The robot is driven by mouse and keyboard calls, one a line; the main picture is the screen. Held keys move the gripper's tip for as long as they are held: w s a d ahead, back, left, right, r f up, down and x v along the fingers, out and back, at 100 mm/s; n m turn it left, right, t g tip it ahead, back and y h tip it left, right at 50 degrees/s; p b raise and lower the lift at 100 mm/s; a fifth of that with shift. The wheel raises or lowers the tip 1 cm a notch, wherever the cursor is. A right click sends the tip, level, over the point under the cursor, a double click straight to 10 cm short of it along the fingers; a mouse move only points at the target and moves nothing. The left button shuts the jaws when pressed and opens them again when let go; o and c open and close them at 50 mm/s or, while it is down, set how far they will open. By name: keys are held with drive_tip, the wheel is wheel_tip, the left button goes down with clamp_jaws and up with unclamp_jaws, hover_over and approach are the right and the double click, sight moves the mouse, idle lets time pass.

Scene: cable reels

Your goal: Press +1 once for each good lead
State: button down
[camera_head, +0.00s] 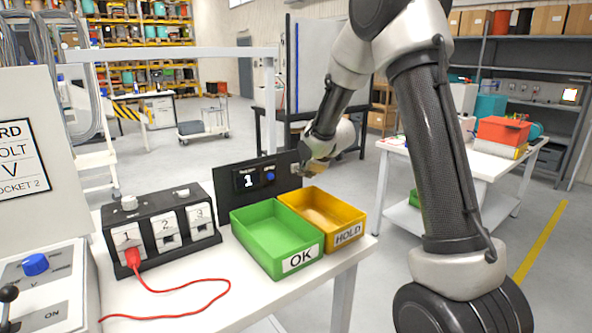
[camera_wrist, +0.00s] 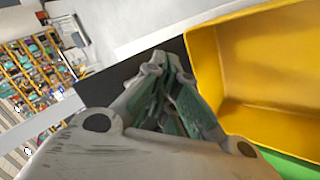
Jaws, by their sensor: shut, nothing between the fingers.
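A black counter panel (camera_head: 238,181) stands at the back of the white table. Its display (camera_head: 247,181) reads 1, and a blue button (camera_head: 269,177) sits right of the digit. My gripper (camera_head: 303,171) is shut and empty at the panel's right end, above the yellow tray's back edge. It hides that end, so I cannot tell whether it touches anything there. In the wrist view the closed fingers (camera_wrist: 160,65) lie over the dark panel. A red lead (camera_head: 190,311) lies on the table, its plug (camera_head: 133,257) in socket 1 of the black socket box (camera_head: 168,222).
A green OK tray (camera_head: 262,246) and a yellow HOLD tray (camera_head: 345,236) stand empty before the panel. A control box with a blue knob (camera_head: 36,264) is at the left, below a sign board (camera_head: 15,165). Another table (camera_head: 470,178) stands behind my arm.

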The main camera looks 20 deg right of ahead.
drive_tip(key=shift+w, duration=0.15)
drive_tip(key=shift+w+a, duration=0.15)
drive_tip(key=shift+w, duration=0.1)
drive_tip(key=shift+w+a, duration=0.1)
drive_tip(key=shift+w, duration=0.3)
idle(0.9)
drive_tip(key=shift+s, duration=0.15)
drive_tip(key=shift+s+d, duration=0.25)
drive_tip(key=shift+s, duration=0.4)
drive_tip(key=shift+s+d, duration=0.25)
drive_tip(key=shift+s, duration=0.55)
drive_tip(key=shift+s+d, duration=0.3)
drive_tip(key=shift+s, duration=0.5)
drive_tip(key=shift+s+d, duration=0.25)
drive_tip(key=shift+s, duration=0.55)
